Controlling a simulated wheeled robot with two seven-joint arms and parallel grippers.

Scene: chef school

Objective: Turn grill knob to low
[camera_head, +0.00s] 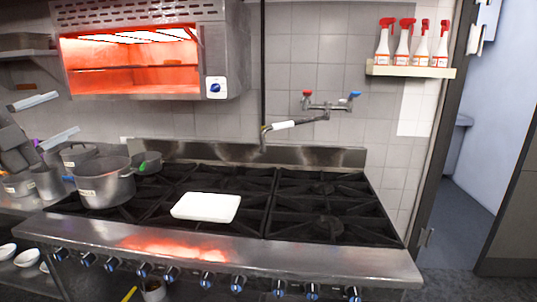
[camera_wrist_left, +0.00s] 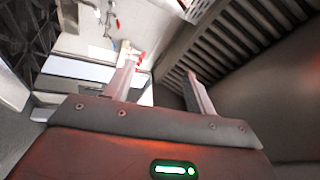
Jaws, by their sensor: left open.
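The grill (camera_head: 130,12) is a wall-mounted metal unit at upper left in the head view, with a bright orange-red glowing inside. Its blue knob (camera_head: 215,87) sits on a white plate at the lower right of its front. My left gripper (camera_head: 48,119) is at the far left, below and left of the grill, apart from the knob. Its two pale fingers are spread with nothing between them. The open fingers also show in the left wrist view (camera_wrist_left: 163,86). The knob cannot be made out there. My right gripper is not in view.
A stove (camera_head: 300,257) with several front knobs stands below. It carries a large pot (camera_head: 105,188) at left and a white slab (camera_head: 206,207) in the middle. A wall tap (camera_head: 325,107) and a shelf (camera_head: 410,71) of spray bottles are at right.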

